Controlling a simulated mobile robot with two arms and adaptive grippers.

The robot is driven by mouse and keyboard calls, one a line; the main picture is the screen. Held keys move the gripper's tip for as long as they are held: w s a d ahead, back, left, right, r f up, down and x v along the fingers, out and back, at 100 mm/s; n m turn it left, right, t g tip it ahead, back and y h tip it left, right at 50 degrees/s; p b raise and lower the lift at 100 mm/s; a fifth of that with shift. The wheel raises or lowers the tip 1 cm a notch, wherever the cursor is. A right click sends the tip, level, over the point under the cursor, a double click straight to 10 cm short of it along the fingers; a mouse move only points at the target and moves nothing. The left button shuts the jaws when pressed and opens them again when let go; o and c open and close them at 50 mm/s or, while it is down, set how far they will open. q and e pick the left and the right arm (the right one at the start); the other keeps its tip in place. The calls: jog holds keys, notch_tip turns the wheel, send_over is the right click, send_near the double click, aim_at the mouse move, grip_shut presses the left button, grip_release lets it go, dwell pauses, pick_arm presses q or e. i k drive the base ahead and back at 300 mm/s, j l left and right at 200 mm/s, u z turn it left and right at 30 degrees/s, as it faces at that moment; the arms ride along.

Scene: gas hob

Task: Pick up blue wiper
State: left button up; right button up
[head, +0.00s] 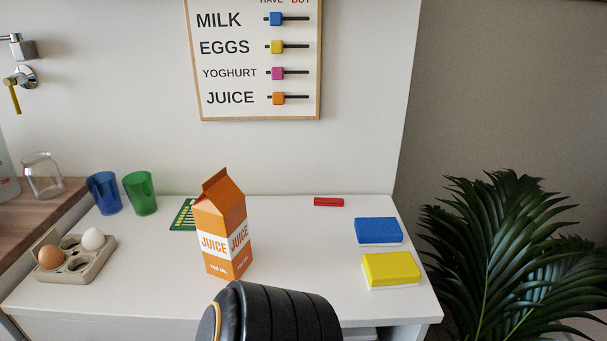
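The blue wiper (378,230) is a flat blue block with a white underside. It lies on the right part of the white table (310,240), near the table's right edge. A similar yellow wiper (391,268) lies just in front of it, with a small gap between them. The blue wiper's top is in clear view with nothing on it. Neither of my grippers shows in the head view. A black ribbed rounded part, likely one of my arm links, rises at the bottom middle, apart from both wipers in the picture.
An orange juice carton (223,228) stands mid-table, partly hiding a green board (184,215). A red block (329,202) lies at the back. An egg tray (75,271), blue cup (104,193) and green cup (140,193) are left. A plant (510,255) stands right of the table.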

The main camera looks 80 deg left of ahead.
aim_at(369, 233)
jog(key=i+u, duration=0.15)
jog(key=u, duration=1.9)
